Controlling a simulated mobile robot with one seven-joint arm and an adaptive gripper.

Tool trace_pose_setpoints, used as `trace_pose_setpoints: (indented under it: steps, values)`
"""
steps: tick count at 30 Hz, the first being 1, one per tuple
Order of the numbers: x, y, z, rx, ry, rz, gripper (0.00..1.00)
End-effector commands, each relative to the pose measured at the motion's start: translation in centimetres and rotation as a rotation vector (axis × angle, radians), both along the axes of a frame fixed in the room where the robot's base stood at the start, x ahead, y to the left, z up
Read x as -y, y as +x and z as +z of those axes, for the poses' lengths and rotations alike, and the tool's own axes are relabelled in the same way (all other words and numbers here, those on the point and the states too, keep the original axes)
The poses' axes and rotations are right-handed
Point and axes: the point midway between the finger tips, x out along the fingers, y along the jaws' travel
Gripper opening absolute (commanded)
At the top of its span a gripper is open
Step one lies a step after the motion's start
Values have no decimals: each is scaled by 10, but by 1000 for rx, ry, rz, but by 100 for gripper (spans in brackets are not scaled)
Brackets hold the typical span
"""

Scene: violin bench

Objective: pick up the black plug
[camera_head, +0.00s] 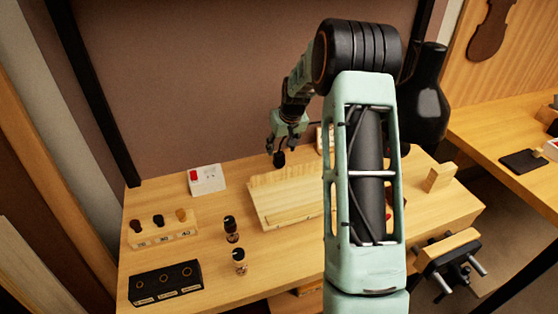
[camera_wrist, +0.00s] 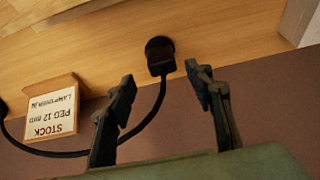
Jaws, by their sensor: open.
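The black plug (camera_wrist: 160,58) shows in the wrist view at the top centre, on the wood surface, with a dark round piece behind it and a black cable running from it. In the head view a small dark shape below my gripper appears to be the plug (camera_head: 279,160). My gripper (camera_wrist: 160,78) is open, its two dark fingers apart on either side of the line to the plug. The plug lies just beyond the fingertips, and nothing is held. In the head view my gripper (camera_head: 281,147) points down at the back of the bench.
On the bench are a white box with a red switch (camera_head: 208,180), a pale wooden piece (camera_head: 285,200), a peg rack (camera_head: 162,234), a black holder (camera_head: 165,283) and two dark bottles (camera_head: 231,228). My arm hides the bench's middle right.

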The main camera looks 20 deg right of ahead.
Motion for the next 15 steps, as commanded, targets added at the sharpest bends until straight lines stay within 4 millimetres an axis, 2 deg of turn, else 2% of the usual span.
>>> trace_pose_setpoints:
  steps: [6,10,15]
  values:
    - [-4,8,-33,-3,1,0,48]
    - [-4,12,-43,-3,1,0,48]
    - [-4,13,-45,-1,0,0,48]
